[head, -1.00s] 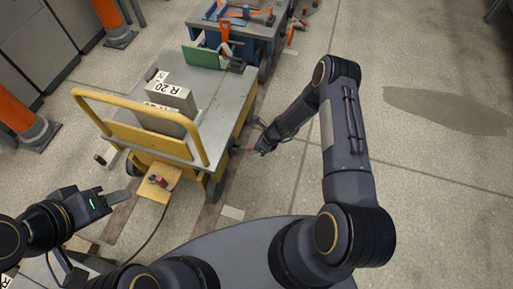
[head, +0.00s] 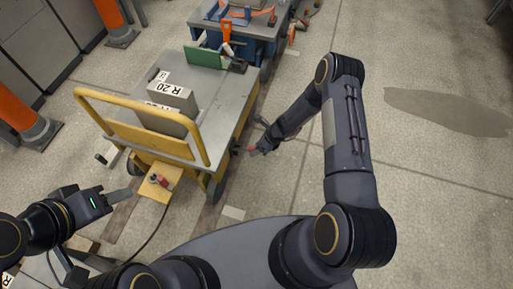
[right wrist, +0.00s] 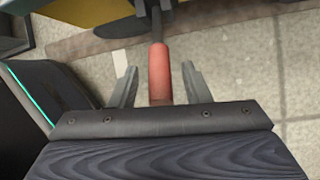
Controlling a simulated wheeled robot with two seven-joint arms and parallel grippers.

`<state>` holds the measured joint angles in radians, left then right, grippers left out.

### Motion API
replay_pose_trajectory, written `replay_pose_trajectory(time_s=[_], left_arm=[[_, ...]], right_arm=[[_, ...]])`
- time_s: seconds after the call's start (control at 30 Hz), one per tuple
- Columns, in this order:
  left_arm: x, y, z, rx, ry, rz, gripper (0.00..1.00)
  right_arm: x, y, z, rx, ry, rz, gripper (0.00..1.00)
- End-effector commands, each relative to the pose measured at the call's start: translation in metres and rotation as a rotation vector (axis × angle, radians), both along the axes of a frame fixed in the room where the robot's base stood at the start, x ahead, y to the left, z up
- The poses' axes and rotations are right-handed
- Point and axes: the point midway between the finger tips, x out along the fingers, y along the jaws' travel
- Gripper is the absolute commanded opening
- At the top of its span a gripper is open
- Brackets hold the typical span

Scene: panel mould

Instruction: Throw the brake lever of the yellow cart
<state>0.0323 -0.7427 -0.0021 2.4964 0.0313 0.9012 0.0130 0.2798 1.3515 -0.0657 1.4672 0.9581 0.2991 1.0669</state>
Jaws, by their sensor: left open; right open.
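The yellow cart (head: 196,162) stands left of centre in the head view, with a grey top and a yellow push handle. Its brake lever has a red grip, small in the head view (head: 251,148) and large in the right wrist view (right wrist: 159,72). My right gripper (head: 256,150) is at the lever by the cart's right side. In the right wrist view its two open fingers (right wrist: 159,88) stand on either side of the red grip, with gaps visible. My left gripper (head: 116,197) is open and empty at the lower left, apart from the cart.
A grey block marked R 20 (head: 172,95) and a green plate (head: 202,57) lie on the cart top. A blue cart (head: 245,30) stands behind. Orange posts (head: 22,110) are at the left. The floor on the right is clear, with a dark patch (head: 445,110).

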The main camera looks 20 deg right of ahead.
Motion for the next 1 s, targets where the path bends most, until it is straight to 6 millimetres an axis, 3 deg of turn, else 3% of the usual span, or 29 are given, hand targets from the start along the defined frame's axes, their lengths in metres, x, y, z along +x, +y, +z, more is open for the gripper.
replay_pose_trajectory(time_s=[0.2, 0.4, 1.0], left_arm=[[0.000, 0.000, 0.012, 0.000, 0.000, 0.000, 0.43], [0.000, 0.000, 0.016, 0.000, 0.000, 0.000, 0.43], [0.000, 0.000, 0.016, 0.000, 0.000, 0.000, 0.43]], right_arm=[[-0.007, -0.019, 0.037, -0.002, -0.002, -0.001, 0.43], [-0.011, -0.029, 0.056, -0.001, -0.002, 0.000, 0.43], [-0.012, -0.030, 0.058, -0.001, -0.001, 0.000, 0.43]])
